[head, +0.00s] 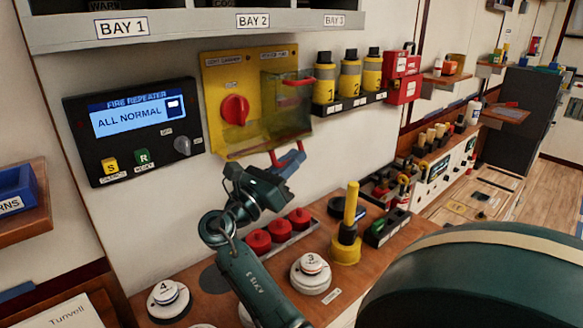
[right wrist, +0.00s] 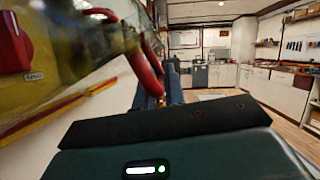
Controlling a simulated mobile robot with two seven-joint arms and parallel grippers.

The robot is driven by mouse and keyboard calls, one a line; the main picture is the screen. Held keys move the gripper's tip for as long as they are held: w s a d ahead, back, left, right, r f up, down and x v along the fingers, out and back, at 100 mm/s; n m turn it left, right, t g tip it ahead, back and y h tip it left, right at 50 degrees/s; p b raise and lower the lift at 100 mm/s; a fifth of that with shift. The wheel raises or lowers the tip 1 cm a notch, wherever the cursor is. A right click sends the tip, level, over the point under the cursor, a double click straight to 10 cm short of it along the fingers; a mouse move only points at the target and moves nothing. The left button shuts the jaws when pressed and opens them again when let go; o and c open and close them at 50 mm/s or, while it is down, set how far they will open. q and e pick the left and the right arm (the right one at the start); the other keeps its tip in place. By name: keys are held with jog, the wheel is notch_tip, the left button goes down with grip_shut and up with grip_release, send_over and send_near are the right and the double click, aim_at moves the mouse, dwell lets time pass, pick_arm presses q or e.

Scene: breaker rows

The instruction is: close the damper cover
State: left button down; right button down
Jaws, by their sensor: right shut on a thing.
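The damper panel (head: 222,85) is a yellow plate on the wall with a red round knob (head: 235,110). Its clear, yellow-tinted damper cover (head: 288,115) stands out from the right part of the panel, partly open. My right gripper (head: 287,162) is just below the cover's lower edge, its blue fingers at a red handle. In the right wrist view, the fingers (right wrist: 163,85) are shut on the curved red handle (right wrist: 148,65) beside the clear cover (right wrist: 85,50). The fingers partly hide the grip. My left gripper is not in view.
A fire repeater box (head: 132,130) hangs left of the panel. Yellow-black canisters (head: 349,75) on a rack and a red box (head: 402,77) are to the right. Below, the wooden counter (head: 240,295) holds red knobs (head: 279,230), white detectors (head: 310,272) and a yellow post (head: 350,215).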

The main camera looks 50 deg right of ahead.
jog(key=shift+r, duration=0.3)
jog(key=c, duration=1.5)
grip_release()
jog(key=shift+d+f, duration=0.1)
jog(key=shift+f, duration=0.1)
jog(key=shift+a+f, duration=0.2)
jog(key=shift+a, duration=0.2)
jog(key=b+v, duration=0.4)
jog(key=v, duration=0.8)
jog(key=shift+a, duration=0.15)
